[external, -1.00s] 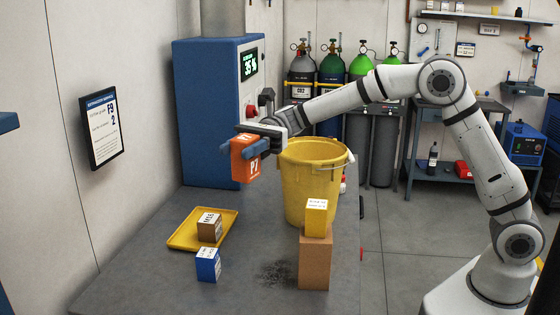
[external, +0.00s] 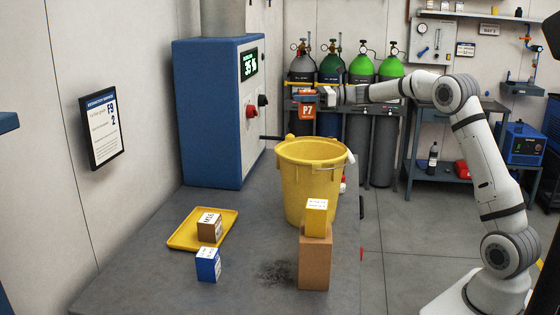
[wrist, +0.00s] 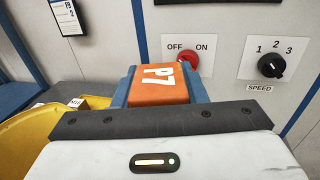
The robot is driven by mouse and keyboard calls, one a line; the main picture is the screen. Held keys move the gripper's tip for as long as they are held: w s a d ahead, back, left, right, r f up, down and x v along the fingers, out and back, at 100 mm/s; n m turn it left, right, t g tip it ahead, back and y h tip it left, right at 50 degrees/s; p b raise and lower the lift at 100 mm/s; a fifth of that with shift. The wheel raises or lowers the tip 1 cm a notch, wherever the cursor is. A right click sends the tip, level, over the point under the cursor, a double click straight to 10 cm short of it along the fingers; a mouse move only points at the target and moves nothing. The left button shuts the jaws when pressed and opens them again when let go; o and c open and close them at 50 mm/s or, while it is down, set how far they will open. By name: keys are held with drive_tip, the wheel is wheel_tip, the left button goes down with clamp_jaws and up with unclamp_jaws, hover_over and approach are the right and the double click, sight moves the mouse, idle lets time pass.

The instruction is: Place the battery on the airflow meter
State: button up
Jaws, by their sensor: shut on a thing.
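My gripper (external: 307,97) is shut on an orange block marked P7 (external: 307,112) and holds it in the air, above and behind the yellow bucket in the external view. In the wrist view the orange block (wrist: 158,86) sits between the blue finger pads, with its P7 face showing. I cannot read on it whether it is the battery. No thing in view is clearly labelled as the airflow meter. A wall panel with a gauge and a tube (external: 432,38) stands at the back right, too small to read.
The yellow bucket (external: 308,185), a yellow tray (external: 183,240) with a brown box (external: 209,227), a blue box (external: 207,265) and a yellow box (external: 316,210) on a cardboard block (external: 315,262) occupy the table.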

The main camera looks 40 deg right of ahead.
drive_tip(key=w+d+m+t+h, duration=0.2)
drive_tip(key=d+t, duration=0.1)
drive_tip(key=d, duration=0.9)
drive_tip(key=shift+m, duration=0.3)
drive_tip(key=shift+w+f, duration=0.1)
drive_tip(key=shift+f, duration=10.25)
drive_tip(key=shift+f, duration=0.15)
drive_tip(key=o, duration=1.2)
